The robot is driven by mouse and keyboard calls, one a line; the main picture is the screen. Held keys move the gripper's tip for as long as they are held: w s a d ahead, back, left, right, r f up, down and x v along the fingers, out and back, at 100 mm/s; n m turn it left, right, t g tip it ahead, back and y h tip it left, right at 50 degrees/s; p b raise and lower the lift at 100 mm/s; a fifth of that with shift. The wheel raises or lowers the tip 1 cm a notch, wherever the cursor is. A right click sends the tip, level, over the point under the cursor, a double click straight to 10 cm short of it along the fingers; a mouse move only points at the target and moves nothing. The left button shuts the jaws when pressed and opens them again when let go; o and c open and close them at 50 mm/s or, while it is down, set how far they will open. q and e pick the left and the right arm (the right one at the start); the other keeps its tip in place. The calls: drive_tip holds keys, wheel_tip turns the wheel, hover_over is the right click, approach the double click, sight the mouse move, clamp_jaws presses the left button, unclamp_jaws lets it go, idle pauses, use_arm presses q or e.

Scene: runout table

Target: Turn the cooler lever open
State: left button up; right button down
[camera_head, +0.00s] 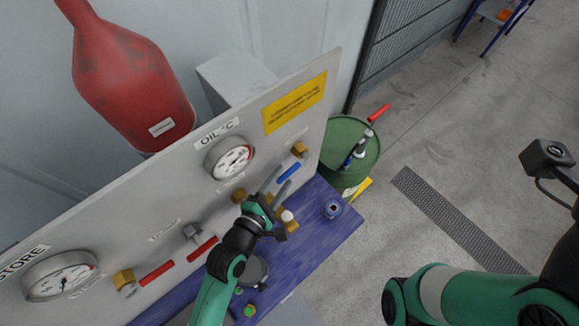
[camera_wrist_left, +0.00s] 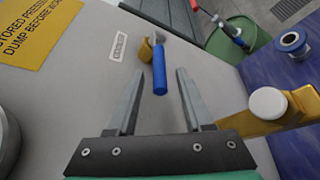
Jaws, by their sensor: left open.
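The blue lever (camera_head: 289,172) sits on a brass valve (camera_head: 298,149) at the right end of the grey panel, below the yellow sign. In the left wrist view the blue lever (camera_wrist_left: 159,74) hangs from its brass body (camera_wrist_left: 146,48), beside a small label too blurred to read. My left gripper (camera_head: 278,181) is open close to the panel. In the left wrist view its two fingers (camera_wrist_left: 160,80) point at the lever, which shows between the fingertips; contact cannot be told. My right arm shows at the right, but its fingers do not.
Red levers (camera_head: 202,249) and gauges (camera_head: 229,158) line the panel to the left. A brass fitting with a white cap (camera_wrist_left: 268,103) stands close to the right finger. A blue bench (camera_head: 318,232) lies below, and a green drum (camera_head: 345,150) stands beyond the panel.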

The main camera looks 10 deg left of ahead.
sight(287, 171)
use_arm(q)
drive_tip(key=x, duration=0.5)
clamp_jaws()
drive_tip(key=shift+b, duration=0.3)
idle(1.1)
